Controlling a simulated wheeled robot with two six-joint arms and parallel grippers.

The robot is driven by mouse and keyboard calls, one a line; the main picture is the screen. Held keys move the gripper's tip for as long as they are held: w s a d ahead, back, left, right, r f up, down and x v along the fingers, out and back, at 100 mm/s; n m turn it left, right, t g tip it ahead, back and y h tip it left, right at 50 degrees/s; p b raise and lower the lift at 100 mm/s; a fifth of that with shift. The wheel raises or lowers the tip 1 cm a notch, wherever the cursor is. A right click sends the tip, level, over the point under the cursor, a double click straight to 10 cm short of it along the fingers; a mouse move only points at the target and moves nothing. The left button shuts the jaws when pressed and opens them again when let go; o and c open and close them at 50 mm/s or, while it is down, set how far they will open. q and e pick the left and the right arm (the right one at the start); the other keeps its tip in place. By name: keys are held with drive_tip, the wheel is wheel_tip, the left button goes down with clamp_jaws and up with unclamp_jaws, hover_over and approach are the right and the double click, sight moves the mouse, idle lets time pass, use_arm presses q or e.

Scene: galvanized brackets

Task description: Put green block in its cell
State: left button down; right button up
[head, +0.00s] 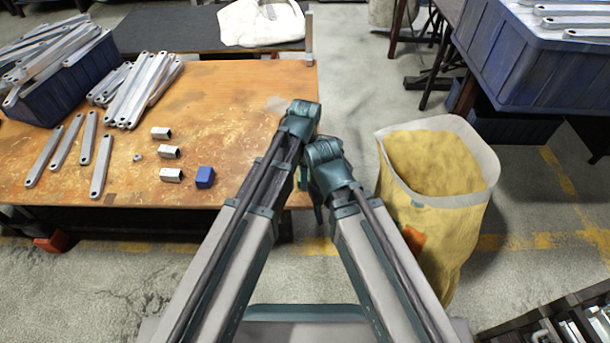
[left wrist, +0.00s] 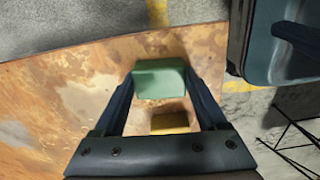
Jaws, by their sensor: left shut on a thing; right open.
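The green block (left wrist: 160,80) is between the fingers of my left gripper (left wrist: 160,88), which is shut on it in the left wrist view. A blue block (head: 205,177) lies on the table.
The wooden table (head: 235,90) holds several metal bars (head: 145,90), short square tubes (head: 169,152) and a small nut (head: 137,156). A blue bin of bars (head: 62,95) stands at the left. A yellow sack (head: 440,225) stands on the floor to the right.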

use_arm(q)
drive_tip(key=shift+r, duration=0.1)
wheel_tip(320, 180, up, 39)
drive_tip(key=p, duration=3.9)
drive_tip(key=shift+r+p, duration=0.2)
drive_tip(key=shift+p, duration=0.15)
